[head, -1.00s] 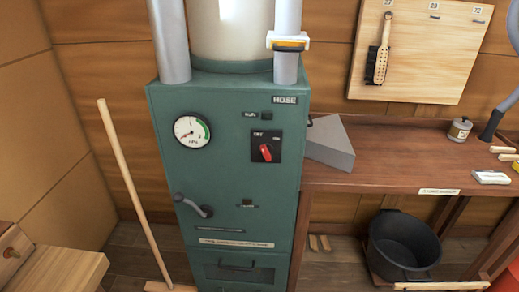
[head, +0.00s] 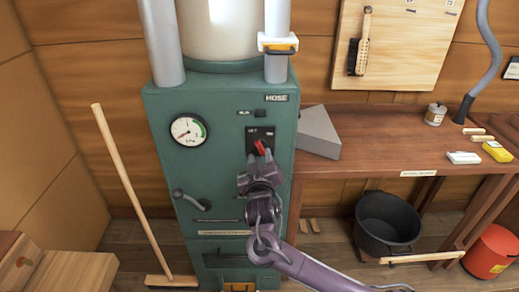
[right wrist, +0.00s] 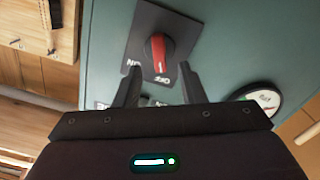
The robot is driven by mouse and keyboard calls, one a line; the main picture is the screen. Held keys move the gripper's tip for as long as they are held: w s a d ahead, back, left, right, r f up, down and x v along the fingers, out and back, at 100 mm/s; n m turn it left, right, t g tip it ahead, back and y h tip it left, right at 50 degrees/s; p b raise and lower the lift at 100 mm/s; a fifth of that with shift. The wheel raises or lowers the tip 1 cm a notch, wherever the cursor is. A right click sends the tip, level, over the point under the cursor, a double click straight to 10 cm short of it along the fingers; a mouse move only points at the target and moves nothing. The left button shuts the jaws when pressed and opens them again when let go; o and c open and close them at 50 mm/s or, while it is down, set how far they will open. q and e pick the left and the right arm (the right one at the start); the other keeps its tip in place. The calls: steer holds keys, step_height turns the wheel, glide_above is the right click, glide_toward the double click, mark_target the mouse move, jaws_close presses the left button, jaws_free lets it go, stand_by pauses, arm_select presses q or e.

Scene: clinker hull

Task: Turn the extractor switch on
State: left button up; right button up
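The extractor switch is a red rotary knob (head: 260,147) on a black plate, on the front of a green cabinet (head: 215,110). In the right wrist view the red knob (right wrist: 158,52) shows upside down, its white mark towards the OFF label; ON is to the left there. My right gripper (head: 260,164) is in front of the plate, just below the knob in the head view. In the right wrist view my right gripper (right wrist: 158,72) is open, one finger to each side of the knob's line. Contact with the knob is not visible. My left gripper is not in view.
A pressure gauge (head: 188,130) and a grey lever handle (head: 192,201) are on the cabinet. A broom (head: 133,190) leans at its left. A wooden bench (head: 390,150) with a grey wedge-shaped block (head: 318,132) stands close at the right. A black tub (head: 387,222) is below.

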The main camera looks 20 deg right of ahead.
mark_target(260, 149)
steer(key=shift+x, duration=1.8)
jaws_close()
